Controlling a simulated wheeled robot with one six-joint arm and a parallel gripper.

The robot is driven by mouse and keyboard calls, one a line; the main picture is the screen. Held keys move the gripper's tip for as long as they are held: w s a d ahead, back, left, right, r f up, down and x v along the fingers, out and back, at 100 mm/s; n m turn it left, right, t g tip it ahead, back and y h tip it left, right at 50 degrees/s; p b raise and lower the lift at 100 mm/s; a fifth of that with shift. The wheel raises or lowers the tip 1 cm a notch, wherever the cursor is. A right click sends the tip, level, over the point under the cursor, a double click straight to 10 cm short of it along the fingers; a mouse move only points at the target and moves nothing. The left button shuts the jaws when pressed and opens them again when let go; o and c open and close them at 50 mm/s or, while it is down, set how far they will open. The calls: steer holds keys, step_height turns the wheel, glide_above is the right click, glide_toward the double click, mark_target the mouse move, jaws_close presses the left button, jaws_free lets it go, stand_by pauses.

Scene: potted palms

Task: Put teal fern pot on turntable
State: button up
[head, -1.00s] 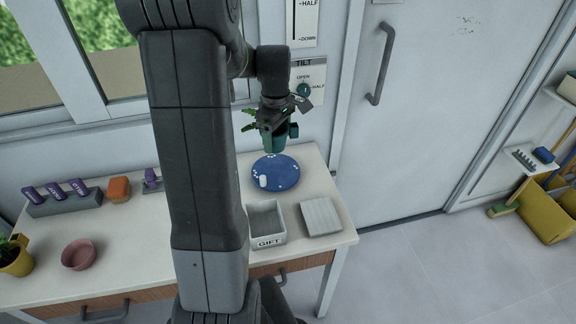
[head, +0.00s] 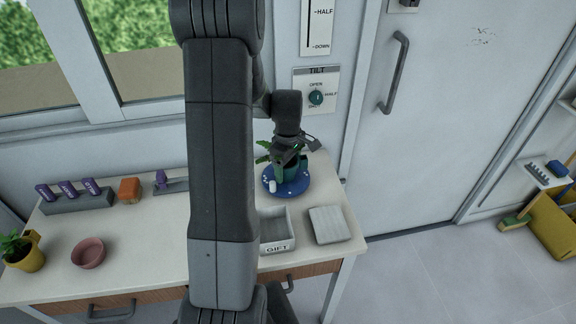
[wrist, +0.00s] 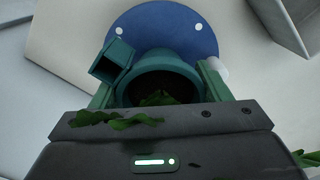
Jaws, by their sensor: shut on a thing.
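The teal fern pot (head: 284,172) is at the blue turntable (head: 300,186), over its surface, with green leaves showing beside my gripper (head: 290,160). In the wrist view the pot (wrist: 160,64) sits between the two green fingers of my gripper (wrist: 157,92), which is shut on it. Its square side piece points to the left there. The turntable (wrist: 182,22) has white dots and a small white knob (head: 272,186) near its edge, close to the pot. I cannot tell whether the pot's base touches the turntable. My gripper hides part of the fern.
A grey GIFT box (head: 276,232) and a pale square slab (head: 330,225) stand in front of the turntable. A pink bowl (head: 88,253), a yellow pot (head: 24,254), an orange block (head: 130,190) and a rack of purple items (head: 76,200) are at the left.

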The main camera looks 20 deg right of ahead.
steer(key=o, duration=0.7)
steer(key=shift+o, duration=0.2)
step_height(320, 180, up, 12)
steer(key=shift+r, duration=0.1)
